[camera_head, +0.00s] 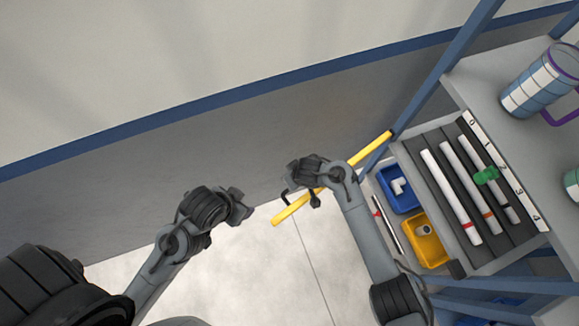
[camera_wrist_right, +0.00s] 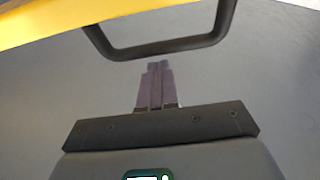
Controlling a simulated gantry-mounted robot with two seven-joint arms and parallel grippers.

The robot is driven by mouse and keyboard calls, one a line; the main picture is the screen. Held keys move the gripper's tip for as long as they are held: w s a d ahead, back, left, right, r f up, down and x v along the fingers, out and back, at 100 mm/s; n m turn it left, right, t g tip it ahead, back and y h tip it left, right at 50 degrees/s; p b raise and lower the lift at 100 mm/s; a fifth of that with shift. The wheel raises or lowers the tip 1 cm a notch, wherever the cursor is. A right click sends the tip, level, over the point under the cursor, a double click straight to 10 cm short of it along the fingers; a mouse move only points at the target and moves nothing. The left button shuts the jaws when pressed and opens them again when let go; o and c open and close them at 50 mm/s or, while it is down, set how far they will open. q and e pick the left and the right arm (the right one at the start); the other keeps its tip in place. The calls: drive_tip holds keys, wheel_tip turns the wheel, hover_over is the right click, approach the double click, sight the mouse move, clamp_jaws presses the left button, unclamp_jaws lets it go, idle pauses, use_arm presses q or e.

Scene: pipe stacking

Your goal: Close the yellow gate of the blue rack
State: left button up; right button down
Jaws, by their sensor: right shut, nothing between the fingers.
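The yellow gate (camera_head: 291,211) is a long bar that swings out from a blue post of the blue rack (camera_head: 437,72), standing open away from the shelves. My right gripper (camera_head: 299,178) is at the gate's middle and hides part of it. In the right wrist view the gate (camera_wrist_right: 60,16) crosses the top left, with a black U-shaped handle (camera_wrist_right: 165,50) on it. The right gripper's fingers (camera_wrist_right: 158,66) are shut and empty, their tips just below the handle. Contact cannot be told. My left gripper (camera_head: 240,207) is left of the gate, apart from it; its jaw opening is unclear.
The shelf holds a grey tray (camera_head: 408,150) with white pipes, a blue bin (camera_head: 391,202) and a yellow bin (camera_head: 428,265). A striped mug-like container (camera_head: 540,82) stands at upper right. A grey wall with a blue stripe (camera_head: 250,84) runs behind. Pale floor lies below.

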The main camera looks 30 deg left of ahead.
drive_tip(key=shift+s+d, duration=0.15)
drive_tip(key=shift+d, duration=0.05)
use_arm(q)
drive_tip(key=shift+a+r, duration=0.1)
use_arm(e)
drive_tip(key=shift+d, duration=0.1)
